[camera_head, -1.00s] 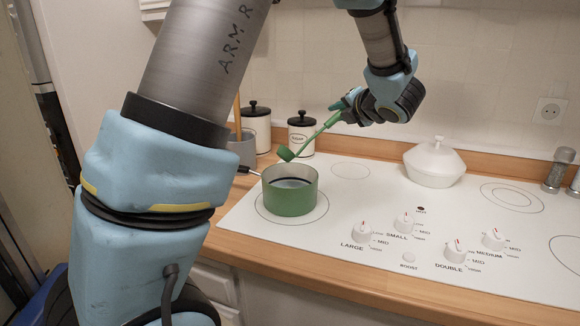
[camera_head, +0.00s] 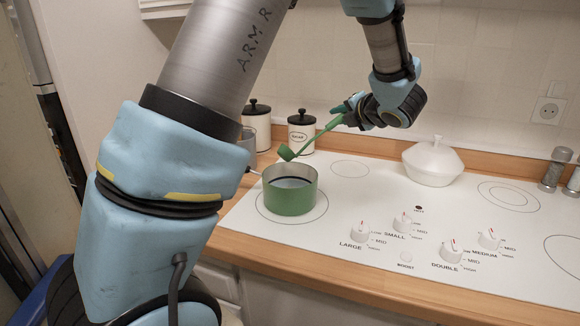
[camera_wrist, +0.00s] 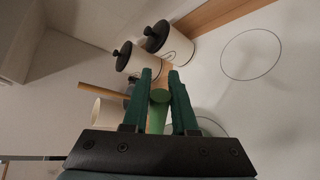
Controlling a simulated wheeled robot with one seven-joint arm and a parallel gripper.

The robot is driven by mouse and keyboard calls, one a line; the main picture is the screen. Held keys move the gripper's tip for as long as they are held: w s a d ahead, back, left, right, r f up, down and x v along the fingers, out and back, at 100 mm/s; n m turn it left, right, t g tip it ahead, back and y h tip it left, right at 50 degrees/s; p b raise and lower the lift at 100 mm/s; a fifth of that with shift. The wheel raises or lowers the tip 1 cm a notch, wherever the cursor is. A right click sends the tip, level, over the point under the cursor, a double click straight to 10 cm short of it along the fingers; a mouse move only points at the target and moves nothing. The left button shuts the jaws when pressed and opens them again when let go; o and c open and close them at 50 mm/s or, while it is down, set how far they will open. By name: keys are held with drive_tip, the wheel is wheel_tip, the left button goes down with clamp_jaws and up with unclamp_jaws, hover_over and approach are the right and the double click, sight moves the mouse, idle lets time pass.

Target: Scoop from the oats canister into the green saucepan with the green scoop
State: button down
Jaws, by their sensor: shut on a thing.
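The green scoop (camera_head: 311,140) is held by its handle in my gripper (camera_head: 347,108). It slants down to the left, with its cup (camera_head: 286,153) above the back rim of the green saucepan (camera_head: 290,199). I cannot see what the cup holds. In the wrist view my gripper (camera_wrist: 160,78) is shut on the green handle (camera_wrist: 157,112).
A grey pot (camera_head: 247,145) stands left of the canisters, partly behind my arm. A white lidded dish (camera_head: 433,161) sits at the back of the cooktop (camera_head: 345,212). Knobs (camera_head: 362,232) line its front. Shakers (camera_head: 555,170) stand at the right. The cooktop's middle is clear.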

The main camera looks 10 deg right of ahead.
drive_tip(key=shift+w+d+f+m+y+p, duration=0.15)
drive_tip(key=shift+d+f+m+p, duration=0.3)
drive_tip(key=shift+p, duration=0.7)
drive_tip(key=shift+w+d+f+m+y+p, duration=0.15)
drive_tip(key=shift+f+p, duration=0.5)
drive_tip(key=shift+p, duration=0.45)
drive_tip(key=shift+w+d+f+m+g+y+p, duration=0.1)
drive_tip(key=shift+d+f+m+g+y+p, duration=0.15)
drive_tip(key=shift+f+p, duration=0.5)
drive_tip(key=shift+w+f+m+g+y+p, duration=0.15)
drive_tip(key=shift+f+m+g+p, duration=0.2)
drive_tip(key=shift+p, duration=0.7)
drive_tip(key=shift+s+f+m+g+y+p, duration=0.15)
drive_tip(key=shift+f+m+y+p, duration=0.3)
drive_tip(key=shift+f, duration=0.8)
drive_tip(key=shift+w+f+m+g+y+p, duration=0.1)
drive_tip(key=shift+f+m+g+y+p, duration=0.3)
drive_tip(key=shift+f, duration=0.8)
idle(1.5)
